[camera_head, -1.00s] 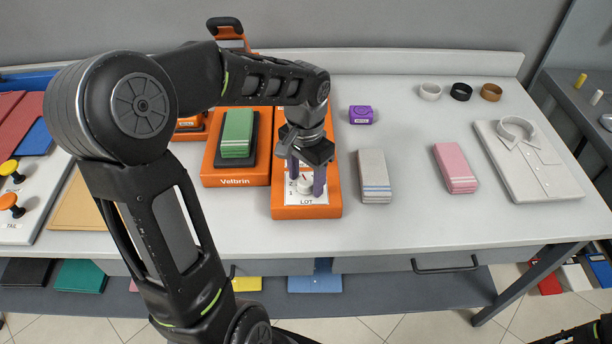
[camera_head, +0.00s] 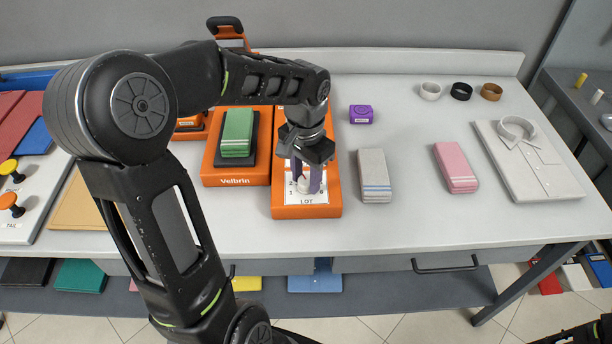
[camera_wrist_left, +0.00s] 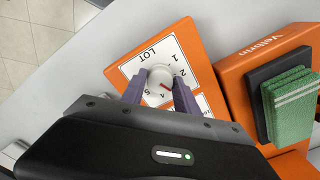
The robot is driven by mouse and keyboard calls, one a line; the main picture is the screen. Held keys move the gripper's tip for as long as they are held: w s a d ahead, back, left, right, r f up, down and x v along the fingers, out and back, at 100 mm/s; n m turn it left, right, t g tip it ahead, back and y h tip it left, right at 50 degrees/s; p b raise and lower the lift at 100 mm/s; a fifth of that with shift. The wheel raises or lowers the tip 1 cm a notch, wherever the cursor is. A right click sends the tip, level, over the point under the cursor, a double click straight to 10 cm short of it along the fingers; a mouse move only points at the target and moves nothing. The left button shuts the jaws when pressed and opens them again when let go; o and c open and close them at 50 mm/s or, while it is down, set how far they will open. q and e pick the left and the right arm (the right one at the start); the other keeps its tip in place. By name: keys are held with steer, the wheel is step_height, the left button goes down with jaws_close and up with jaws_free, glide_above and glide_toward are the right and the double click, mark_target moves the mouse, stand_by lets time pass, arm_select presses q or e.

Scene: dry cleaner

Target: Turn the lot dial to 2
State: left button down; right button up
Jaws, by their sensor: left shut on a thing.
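The lot dial (camera_wrist_left: 158,86) is a round white knob with a red pointer mark on a white label with numbers around it. It sits on the front of an orange unit marked LOT (camera_head: 290,211). My left gripper (camera_head: 306,182) reaches down from above with its purple fingers on either side of the knob, shut on it. In the left wrist view, the fingers (camera_wrist_left: 158,92) grip the knob's sides. The red mark points right and slightly down, toward the right-hand finger and below the printed 2. That finger hides part of the label. My right gripper's fingers do not show.
An orange Velbrin unit (camera_head: 235,181) with a green folded stack (camera_head: 238,133) stands close on the left. A grey folded cloth (camera_head: 374,176) lies to the right, with a pink one (camera_head: 456,168) beyond. The counter between these cloths is clear.

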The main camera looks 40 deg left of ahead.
mark_target(306, 180)
arm_select(q)
steer(key=shift+n, duration=0.3)
steer(key=n+b, duration=0.2)
steer(key=n, duration=0.1)
steer(key=shift+f, duration=0.1)
steer(key=shift+n+b, duration=0.55)
steer(key=shift+n, duration=1.95)
steer(key=c, duration=0.9)
jaws_free()
steer(key=shift+r, duration=0.25)
step_height(306, 180, up, 8)
steer(key=shift+f, duration=0.25)
